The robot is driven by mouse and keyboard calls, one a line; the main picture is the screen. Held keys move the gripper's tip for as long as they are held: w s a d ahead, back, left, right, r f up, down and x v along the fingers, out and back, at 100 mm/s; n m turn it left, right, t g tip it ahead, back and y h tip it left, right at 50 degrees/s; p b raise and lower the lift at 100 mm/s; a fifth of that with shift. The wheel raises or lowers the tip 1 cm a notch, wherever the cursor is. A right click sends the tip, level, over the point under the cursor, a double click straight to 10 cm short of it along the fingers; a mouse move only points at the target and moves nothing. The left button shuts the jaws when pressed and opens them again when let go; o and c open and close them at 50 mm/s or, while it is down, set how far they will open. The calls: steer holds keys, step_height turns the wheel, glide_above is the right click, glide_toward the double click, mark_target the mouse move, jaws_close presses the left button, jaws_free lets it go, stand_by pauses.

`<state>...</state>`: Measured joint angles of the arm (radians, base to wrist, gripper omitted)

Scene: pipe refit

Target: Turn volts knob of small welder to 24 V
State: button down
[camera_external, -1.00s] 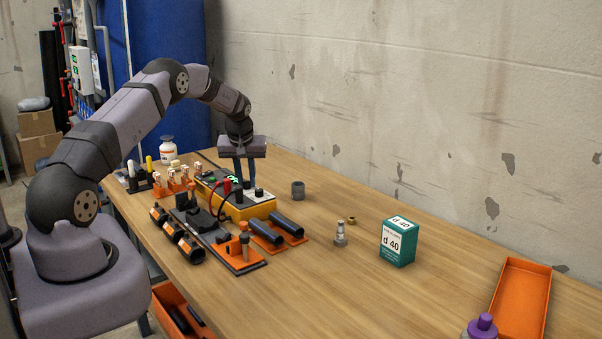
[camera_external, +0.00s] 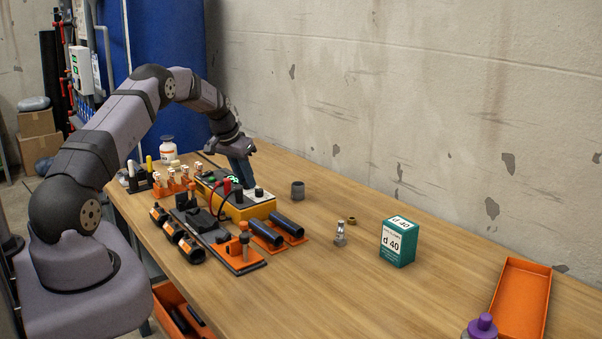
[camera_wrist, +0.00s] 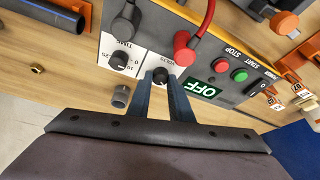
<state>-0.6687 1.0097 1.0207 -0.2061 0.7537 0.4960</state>
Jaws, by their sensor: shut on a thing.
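The small welder (camera_external: 258,209) is a yellow box with a grey panel, standing on the table; its panel fills the upper middle of the wrist view (camera_wrist: 228,62). Its volts knob (camera_wrist: 160,75) is black with a white mark, on a white scale labelled VOLTS. My gripper (camera_wrist: 161,80) is shut on the volts knob, one finger on each side. The fingers hide much of the scale, so I cannot read the setting. A second knob (camera_wrist: 118,60), labelled TIME, sits beside it. The display (camera_wrist: 202,90) reads OFF. In the outside view my gripper (camera_external: 246,183) reaches down onto the welder, tilted.
Red and black cable plugs (camera_wrist: 186,48) stand on the panel close to my fingers. Green and red buttons (camera_wrist: 230,70) are beside them. A grey pipe fitting (camera_external: 298,190) stands right of the welder. A pipe clamp rig (camera_external: 222,243) lies in front.

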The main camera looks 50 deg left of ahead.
steer(key=shift+a+m+h+b, duration=0.1)
steer(key=shift+m+h+b, duration=0.3)
steer(key=shift+m, duration=0.6)
steer(key=c, duration=1.6)
jaws_free()
steer(key=shift+r, duration=0.15)
steer(key=shift+b+v, duration=1)
steer(key=shift+v, duration=2.55)
